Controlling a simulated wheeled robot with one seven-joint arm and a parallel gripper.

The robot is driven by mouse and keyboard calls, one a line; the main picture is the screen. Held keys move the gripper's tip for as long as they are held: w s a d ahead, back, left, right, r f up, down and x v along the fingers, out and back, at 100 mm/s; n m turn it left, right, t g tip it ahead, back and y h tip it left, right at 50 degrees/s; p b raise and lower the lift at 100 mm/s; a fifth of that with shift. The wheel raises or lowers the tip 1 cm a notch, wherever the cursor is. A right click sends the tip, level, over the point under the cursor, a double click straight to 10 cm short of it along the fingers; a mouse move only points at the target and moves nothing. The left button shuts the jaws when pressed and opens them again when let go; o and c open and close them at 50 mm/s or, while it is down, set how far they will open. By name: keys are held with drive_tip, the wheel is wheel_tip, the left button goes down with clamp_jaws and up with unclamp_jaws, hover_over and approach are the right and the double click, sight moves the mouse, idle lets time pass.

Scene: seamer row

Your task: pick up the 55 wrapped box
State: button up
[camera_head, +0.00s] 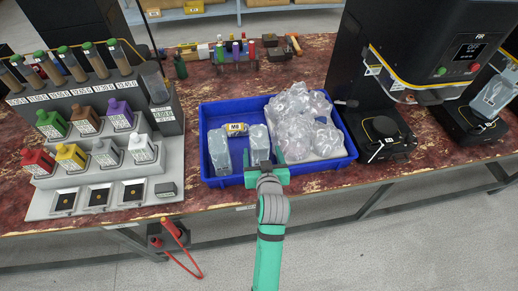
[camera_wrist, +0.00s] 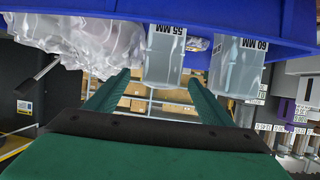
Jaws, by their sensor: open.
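The 55 wrapped box (camera_head: 259,139) stands in the front middle of the blue tray (camera_head: 348,133), a clear pale block. Its "55 MM" label shows in the wrist view (camera_wrist: 165,62), upside down, and the box lies between the lines of my two fingers. My gripper (camera_head: 266,171) is open and empty at the tray's front edge, just in front of the box. I cannot tell whether the fingertips (camera_wrist: 159,80) reach beside it. The similar 60 mm wrapped box (camera_head: 219,152) stands to its left; its label shows in the wrist view (camera_wrist: 238,68).
Crumpled clear bags (camera_head: 300,125) fill the tray's right side, close to the 55 box. A yellow-labelled roll (camera_head: 236,129) lies behind. A bottle rack (camera_head: 100,130) stands left, black seamer machines (camera_head: 400,70) right. Small tools (camera_head: 240,52) stand behind the tray.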

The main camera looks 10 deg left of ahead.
drive_tip(key=shift+x, duration=4.3)
drive_tip(key=shift+s+f, duration=0.1)
drive_tip(key=shift+f, duration=0.05)
drive_tip(key=c, duration=1.3)
drive_tip(key=shift+a, duration=0.1)
drive_tip(key=shift+c, duration=0.4)
